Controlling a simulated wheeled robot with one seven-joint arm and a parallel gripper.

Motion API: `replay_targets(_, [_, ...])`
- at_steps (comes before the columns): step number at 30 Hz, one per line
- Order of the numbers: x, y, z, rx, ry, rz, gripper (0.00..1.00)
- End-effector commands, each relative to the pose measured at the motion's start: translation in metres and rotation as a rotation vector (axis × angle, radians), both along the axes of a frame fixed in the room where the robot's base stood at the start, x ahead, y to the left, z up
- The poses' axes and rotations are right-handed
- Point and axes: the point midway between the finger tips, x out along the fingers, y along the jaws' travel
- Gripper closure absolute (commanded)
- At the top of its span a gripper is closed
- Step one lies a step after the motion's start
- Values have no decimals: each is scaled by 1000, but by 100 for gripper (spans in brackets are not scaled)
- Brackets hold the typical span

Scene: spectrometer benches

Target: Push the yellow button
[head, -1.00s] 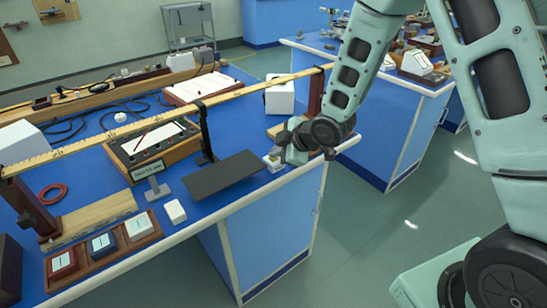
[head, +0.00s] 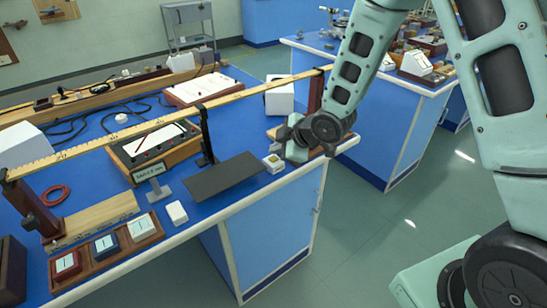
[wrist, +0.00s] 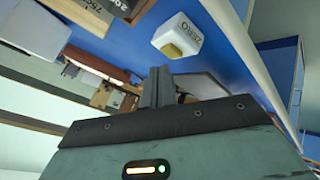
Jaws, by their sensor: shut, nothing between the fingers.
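The yellow button (wrist: 171,50) sits on a small white box (wrist: 180,31) marked ZERO, seen in the wrist view just beyond my fingertips. In the head view the white box (head: 273,164) stands near the bench's front edge, right of a dark flat plate (head: 222,177); the button's detail is too small there. My gripper (wrist: 157,72) is shut and empty, its fingers pointing toward the box. In the head view my gripper (head: 284,142) is close behind and to the right of the box. A gap to the button shows in the wrist view.
A long wooden ruler beam (head: 110,137) crosses above the blue bench on dark posts. A boxed instrument (head: 156,146), a small white block (head: 177,212) and a wooden tray (head: 105,257) of three coloured blocks stand to the left. Open floor lies right of the bench.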

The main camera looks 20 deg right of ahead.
Motion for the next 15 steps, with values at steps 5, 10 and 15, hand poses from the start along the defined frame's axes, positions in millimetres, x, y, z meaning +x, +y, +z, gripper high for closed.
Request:
replay_targets(5, [0,0,9,0,-1,-1,100])
replay_targets(10, [0,0,26,0,0,0,100])
replay_targets(15, [0,0,42,1,-1,0,100])
